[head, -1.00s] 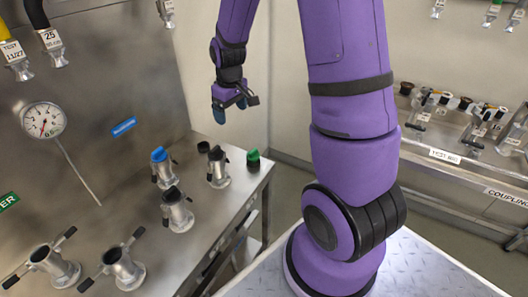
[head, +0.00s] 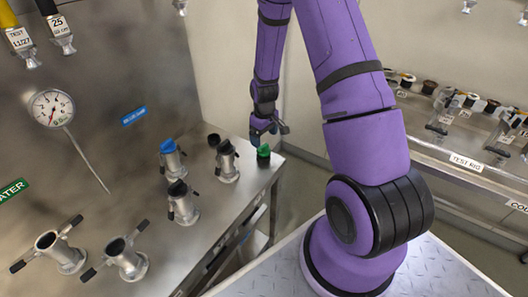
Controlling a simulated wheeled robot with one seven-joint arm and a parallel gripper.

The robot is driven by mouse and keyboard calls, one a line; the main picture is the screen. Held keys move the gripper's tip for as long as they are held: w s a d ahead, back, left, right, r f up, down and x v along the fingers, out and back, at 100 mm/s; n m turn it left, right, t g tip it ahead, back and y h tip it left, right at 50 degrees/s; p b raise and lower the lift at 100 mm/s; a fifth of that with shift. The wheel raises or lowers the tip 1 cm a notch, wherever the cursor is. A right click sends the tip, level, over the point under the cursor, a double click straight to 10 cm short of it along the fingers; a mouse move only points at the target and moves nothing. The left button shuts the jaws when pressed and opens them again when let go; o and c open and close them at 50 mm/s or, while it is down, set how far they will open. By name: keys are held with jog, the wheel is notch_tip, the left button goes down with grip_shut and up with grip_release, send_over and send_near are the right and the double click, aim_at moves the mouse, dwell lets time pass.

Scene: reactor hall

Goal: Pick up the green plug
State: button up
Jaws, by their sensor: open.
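The green plug (head: 263,151) stands near the right edge of the steel bench (head: 150,235), its green top showing above a darker lower part. My gripper (head: 264,136) points down just above and very close to the plug. The jaws are open, and the plug is not visibly held. I cannot tell from this view whether the fingertips touch it or reach around it.
Left of the plug are a small black plug (head: 214,140) and a metal coupling with a black top (head: 227,160). A coupling with a blue plug (head: 168,146) and another with a black plug (head: 178,188) stand further left. Two open couplings (head: 127,259) stand in front.

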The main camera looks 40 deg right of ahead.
aim_at(264, 145)
jog(key=shift+a+f, duration=0.1)
jog(key=shift+f, duration=2.6)
jog(key=c, duration=1)
